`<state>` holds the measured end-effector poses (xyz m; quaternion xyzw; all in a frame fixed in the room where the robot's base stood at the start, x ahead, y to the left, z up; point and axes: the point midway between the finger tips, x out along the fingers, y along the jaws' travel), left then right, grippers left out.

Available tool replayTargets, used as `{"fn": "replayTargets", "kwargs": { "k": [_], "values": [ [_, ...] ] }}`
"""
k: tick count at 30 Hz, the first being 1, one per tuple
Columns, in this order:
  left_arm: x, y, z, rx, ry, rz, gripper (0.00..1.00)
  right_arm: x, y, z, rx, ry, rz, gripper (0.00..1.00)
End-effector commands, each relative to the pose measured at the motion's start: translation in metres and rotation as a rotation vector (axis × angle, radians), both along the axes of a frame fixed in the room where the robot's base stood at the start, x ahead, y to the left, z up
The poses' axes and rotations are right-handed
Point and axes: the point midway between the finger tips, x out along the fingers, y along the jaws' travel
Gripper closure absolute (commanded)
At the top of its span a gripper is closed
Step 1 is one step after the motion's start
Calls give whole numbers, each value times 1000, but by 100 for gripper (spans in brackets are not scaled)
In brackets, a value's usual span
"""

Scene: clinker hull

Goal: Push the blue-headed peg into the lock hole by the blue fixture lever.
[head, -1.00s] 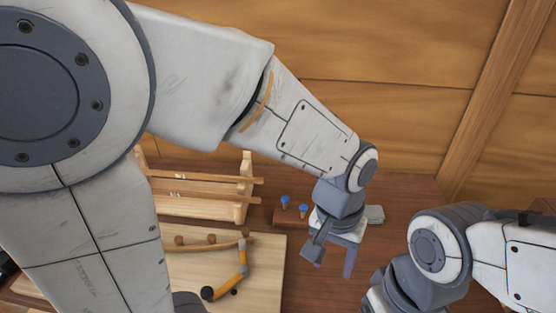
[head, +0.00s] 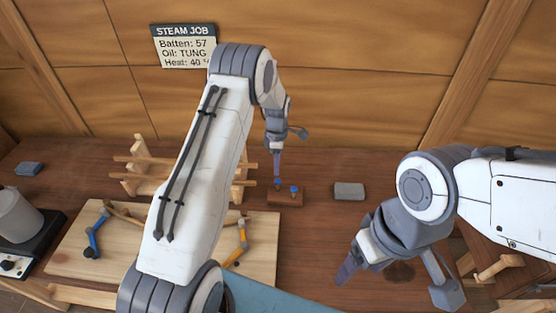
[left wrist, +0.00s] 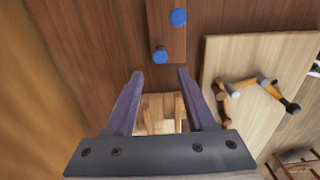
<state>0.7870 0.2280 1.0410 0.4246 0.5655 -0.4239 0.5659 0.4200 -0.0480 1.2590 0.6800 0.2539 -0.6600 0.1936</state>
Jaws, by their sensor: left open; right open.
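Two blue-headed pegs, a left one (head: 278,183) and a right one (head: 294,188), stand in a small brown block (head: 285,200). My left gripper (head: 287,150) is open and empty above this block. In the left wrist view both heads show, the nearer one (left wrist: 160,55) just beyond the gap between my open fingertips (left wrist: 159,74) and the farther one (left wrist: 178,17) past it. The blue fixture lever (head: 92,236) is on the left of the pale board (head: 190,255). Its lock hole cannot be made out. My right gripper (head: 395,275) is open and empty over the table at right.
An orange lever (head: 241,245) is on the board's right. A wooden rack (head: 137,172) stands behind, partly hidden by my left arm. A grey block (head: 349,191) lies right of the pegs. A pot on a burner (head: 18,218) is at far left. A wooden mallet (head: 496,268) is at right.

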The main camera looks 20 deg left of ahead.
Motion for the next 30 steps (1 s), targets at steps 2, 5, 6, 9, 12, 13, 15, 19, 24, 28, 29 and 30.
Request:
{"fn": "replayTargets", "kwargs": {
  "k": [2,5,6,9,12,13,15,19,24,28,29,30],
  "values": [
    [0,0,-10,0,1,-1,45,0,0,-7,0,0,0,29],
    [-1,-1,-20,0,1,-3,45,0,0,-13,0,0,0,29],
    [-1,-1,-25,-1,2,-3,45,0,0,-16,0,0,0,29],
    [-1,-1,-37,-1,2,-3,45,0,0,-23,0,0,-2,29],
    [-1,-1,-49,-1,2,-4,45,0,0,-30,0,0,-3,29],
    [-1,-1,-53,-1,2,-4,45,0,0,-32,0,0,-3,29],
    [-1,-1,-62,-1,2,-4,45,0,0,-37,0,0,-4,29],
    [0,-1,-75,0,1,-4,45,0,0,-48,0,1,-6,29],
    [0,-1,-82,0,0,-4,45,0,0,-53,0,1,-8,29],
    [0,-1,-82,0,0,-4,45,0,0,-52,0,1,-8,29],
    [0,-1,-82,0,0,-4,45,0,0,-52,0,1,-8,29],
    [0,-1,-82,0,1,-4,45,0,0,-52,0,1,-8,29]
  ]
}}
